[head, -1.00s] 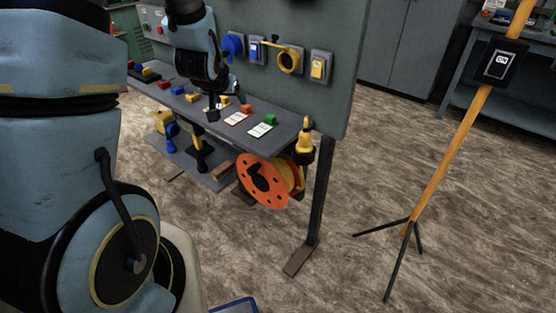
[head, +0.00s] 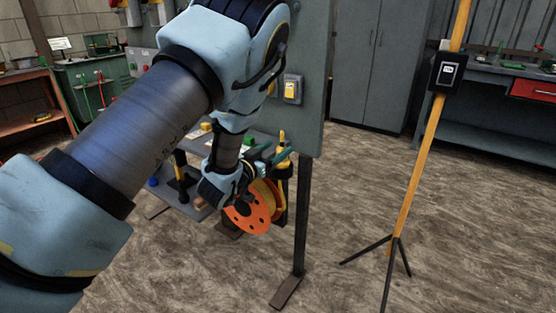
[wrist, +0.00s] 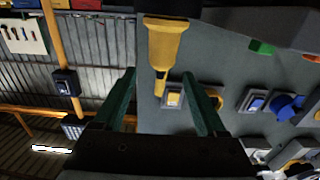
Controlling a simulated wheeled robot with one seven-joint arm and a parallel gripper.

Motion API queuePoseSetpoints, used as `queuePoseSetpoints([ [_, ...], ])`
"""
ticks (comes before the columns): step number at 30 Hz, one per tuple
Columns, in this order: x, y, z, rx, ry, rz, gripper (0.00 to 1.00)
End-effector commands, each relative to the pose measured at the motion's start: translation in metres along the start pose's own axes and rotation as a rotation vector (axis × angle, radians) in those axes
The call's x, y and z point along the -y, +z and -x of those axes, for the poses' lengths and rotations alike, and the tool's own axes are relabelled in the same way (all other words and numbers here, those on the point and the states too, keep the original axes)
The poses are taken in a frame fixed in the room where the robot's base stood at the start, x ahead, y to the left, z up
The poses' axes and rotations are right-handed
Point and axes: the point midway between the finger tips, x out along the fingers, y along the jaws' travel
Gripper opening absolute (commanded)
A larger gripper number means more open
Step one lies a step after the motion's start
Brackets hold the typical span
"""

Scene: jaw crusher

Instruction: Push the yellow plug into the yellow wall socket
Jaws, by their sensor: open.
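The yellow plug (head: 282,149) stands in a dark holder at the right end of the bench, beside the orange cable reel. In the wrist view the plug (wrist: 165,44) lies ahead between my fingers, with gaps on both sides. My gripper (head: 270,157) has green fingers. It is open and empty at the plug, and in the wrist view its fingertips (wrist: 159,73) flank the plug's narrow end. The yellow wall socket (wrist: 216,92) is partly hidden behind my right-hand finger in the wrist view.
A yellow switch (head: 291,90) is on the panel. The orange reel (head: 250,214) hangs close below my gripper. A blue socket (wrist: 286,107) shows in the wrist view. A tripod pole (head: 424,145) stands at right, with open floor before it.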

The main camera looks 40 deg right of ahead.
Motion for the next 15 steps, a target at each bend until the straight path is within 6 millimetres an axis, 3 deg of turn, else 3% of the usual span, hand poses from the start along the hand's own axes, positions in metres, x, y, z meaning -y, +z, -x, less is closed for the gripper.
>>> queuePoseSetpoints([
  [8,0.000,0.002,-0.023,0.003,0.000,-0.001,0.74],
  [15,0.002,0.006,-0.057,0.002,-0.001,0.000,0.74],
])
